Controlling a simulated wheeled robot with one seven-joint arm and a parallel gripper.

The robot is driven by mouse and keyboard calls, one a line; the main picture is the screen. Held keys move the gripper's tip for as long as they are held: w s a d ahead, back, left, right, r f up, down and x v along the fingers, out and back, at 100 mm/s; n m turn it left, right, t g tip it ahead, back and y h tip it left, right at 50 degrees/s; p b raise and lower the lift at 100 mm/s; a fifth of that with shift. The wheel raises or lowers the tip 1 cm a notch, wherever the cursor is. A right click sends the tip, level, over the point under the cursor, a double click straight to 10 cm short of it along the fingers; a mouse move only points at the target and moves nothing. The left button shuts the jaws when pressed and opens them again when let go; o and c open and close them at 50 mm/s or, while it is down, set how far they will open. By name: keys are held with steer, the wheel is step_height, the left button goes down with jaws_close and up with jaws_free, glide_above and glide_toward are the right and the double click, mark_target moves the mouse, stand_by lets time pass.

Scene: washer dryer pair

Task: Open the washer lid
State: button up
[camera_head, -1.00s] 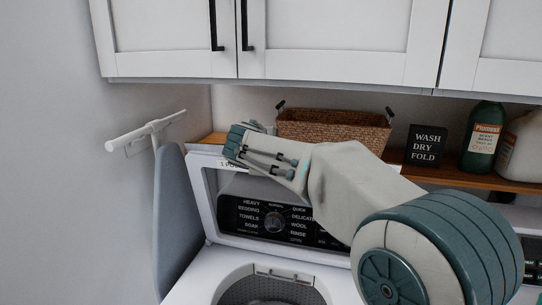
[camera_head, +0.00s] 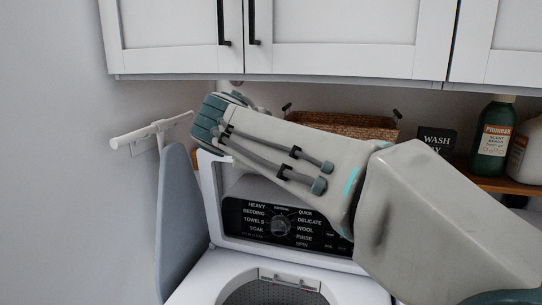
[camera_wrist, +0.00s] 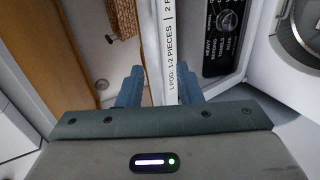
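The washer lid (camera_head: 210,195) is raised and stands upright, with the control panel (camera_head: 282,226) visible through its window. The open washer tub (camera_head: 270,291) shows below it. My gripper reaches over the lid's top edge in the head view, where its fingertips are hard to make out. In the wrist view, the two blue fingers of my gripper (camera_wrist: 161,88) are apart, with the white lid edge (camera_wrist: 162,50) and its printed label between them. I cannot tell whether either finger touches the edge.
A wooden shelf (camera_head: 520,187) behind holds a wicker basket (camera_head: 345,125), a dark sign (camera_head: 436,142) and bottles (camera_head: 494,137). White cabinets (camera_head: 340,35) hang above. An ironing board (camera_head: 178,220) stands by the left wall, close to the washer.

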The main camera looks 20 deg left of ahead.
steer(key=shift+v, duration=0.8)
